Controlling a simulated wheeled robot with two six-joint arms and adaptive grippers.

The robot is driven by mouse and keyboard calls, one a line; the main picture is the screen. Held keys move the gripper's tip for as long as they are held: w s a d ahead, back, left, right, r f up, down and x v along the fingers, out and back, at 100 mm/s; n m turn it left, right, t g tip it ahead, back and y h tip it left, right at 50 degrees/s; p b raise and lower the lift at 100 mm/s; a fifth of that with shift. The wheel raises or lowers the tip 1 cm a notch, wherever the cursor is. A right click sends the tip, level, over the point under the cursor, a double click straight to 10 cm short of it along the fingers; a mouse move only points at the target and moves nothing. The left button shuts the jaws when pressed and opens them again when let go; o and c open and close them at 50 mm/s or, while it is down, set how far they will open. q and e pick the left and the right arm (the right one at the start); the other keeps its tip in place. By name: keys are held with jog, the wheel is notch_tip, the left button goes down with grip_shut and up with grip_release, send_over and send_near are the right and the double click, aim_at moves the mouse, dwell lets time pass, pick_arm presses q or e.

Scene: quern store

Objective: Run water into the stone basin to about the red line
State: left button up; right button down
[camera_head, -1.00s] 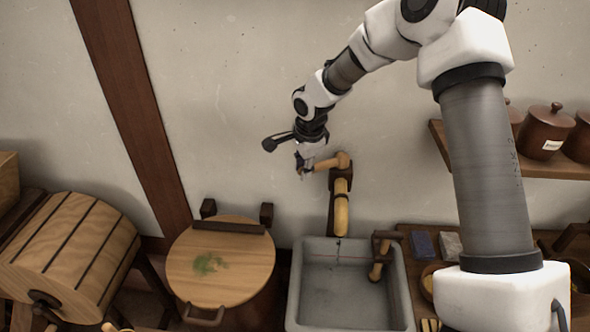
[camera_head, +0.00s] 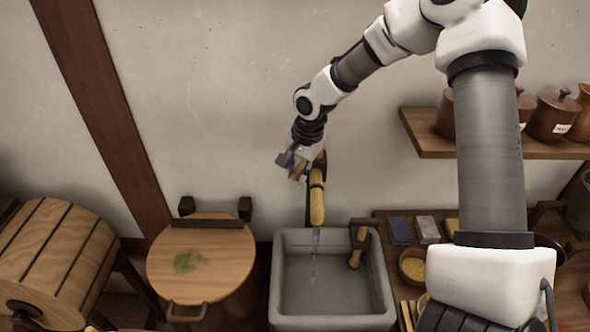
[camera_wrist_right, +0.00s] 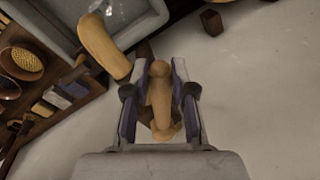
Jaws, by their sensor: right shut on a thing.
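The grey stone basin (camera_head: 276,280) stands below the wall, and the wooden spout (camera_head: 317,205) hangs over its back edge. A thin stream of water (camera_head: 315,243) falls from the spout into the basin. My right gripper (camera_head: 298,174) is beside the top of the spout, shut on the wooden tap handle (camera_wrist_right: 160,95), which sits between both fingers in the wrist view. The spout also shows there (camera_wrist_right: 103,46), left of the fingers. My left gripper is not in view.
A wooden fitting (camera_head: 358,247) stands at the basin's right side. A round lidded tub (camera_head: 215,265) is on the left, with a slatted barrel (camera_head: 55,255) beyond it. A shelf (camera_head: 430,145) with jars hangs at right. The wall left of my gripper is clear.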

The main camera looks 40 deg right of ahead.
jog(key=shift+s+f, duration=0.15)
jog(key=shift+f, duration=0.05)
jog(key=c, duration=1)
grip_release()
jog(key=shift+o, duration=0.2)
jog(key=shift+w, duration=0.25)
notch_tip(320, 180, up, 12)
jog(key=s+d, duration=0.1)
jog(key=s, duration=0.1)
jog(key=shift+f, duration=0.15)
